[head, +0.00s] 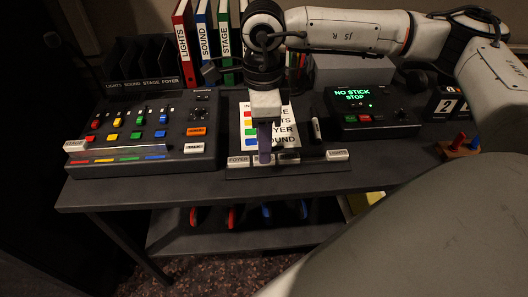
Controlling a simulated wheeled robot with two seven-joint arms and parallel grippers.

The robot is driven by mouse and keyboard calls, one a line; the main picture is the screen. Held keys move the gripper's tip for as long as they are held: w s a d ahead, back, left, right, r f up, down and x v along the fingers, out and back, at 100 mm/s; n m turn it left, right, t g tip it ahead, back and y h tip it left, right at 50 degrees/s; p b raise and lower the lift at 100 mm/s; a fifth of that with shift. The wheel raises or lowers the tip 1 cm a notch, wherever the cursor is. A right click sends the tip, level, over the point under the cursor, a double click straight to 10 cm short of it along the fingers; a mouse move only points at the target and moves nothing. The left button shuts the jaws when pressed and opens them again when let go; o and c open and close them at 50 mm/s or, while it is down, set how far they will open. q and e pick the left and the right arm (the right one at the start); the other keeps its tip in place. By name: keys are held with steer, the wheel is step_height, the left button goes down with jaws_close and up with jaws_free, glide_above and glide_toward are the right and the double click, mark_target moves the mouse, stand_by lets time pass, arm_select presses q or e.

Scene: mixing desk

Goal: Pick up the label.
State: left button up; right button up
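A dark label strip (290,170) lies at the front edge of the desk. A white label reading FOYER (238,161) sits at its left end, and another white label (337,155) sits at its right end. My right gripper (264,158) points down over the strip, just right of the FOYER label. A partly covered pale label shows at its fingertips. From this angle the fingers overlap, so I cannot tell whether they are apart, or whether they touch that label. My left gripper is not in view.
A mixing desk (145,131) with coloured faders stands on the left and carries white labels (77,146). A printed sheet (287,128) lies behind the strip. A console (372,111) with a green-lit screen stands right. Binders (184,45) stand at the back.

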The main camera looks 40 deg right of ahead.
steer(key=f, duration=0.3)
steer(key=shift+a+f, duration=0.15)
steer(key=shift+a, duration=0.05)
steer(key=shift+c, duration=0.4)
jaws_close()
